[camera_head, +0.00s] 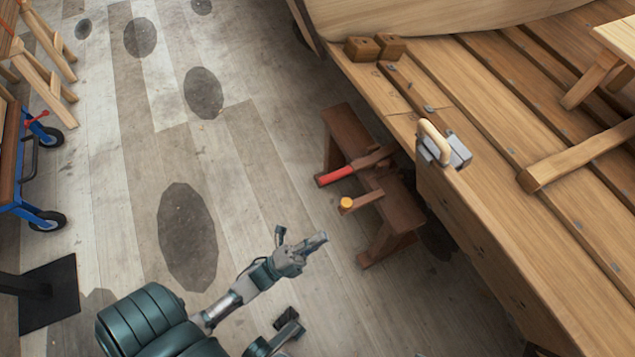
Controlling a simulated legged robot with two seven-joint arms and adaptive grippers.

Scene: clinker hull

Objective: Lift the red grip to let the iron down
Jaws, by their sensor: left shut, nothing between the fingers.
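A red grip (336,175) forms the near left end of a long tool that lies across a low brown wooden bench (396,206). The tool's dark far part rests on the bench top. I cannot tell which thing is the iron. A small red lever (37,118) also shows on the blue cart at the far left. My left gripper (322,240) is shut and empty. It is in front of the low bench, below the red grip in the picture and apart from it.
A yellow-ended tool (347,204) lies beside the red-gripped one. A large plank workbench (520,140) fills the right, with a pale-handled metal clamp (440,145) at its edge. The blue cart (42,217) stands left. The stained floor (240,170) between is clear.

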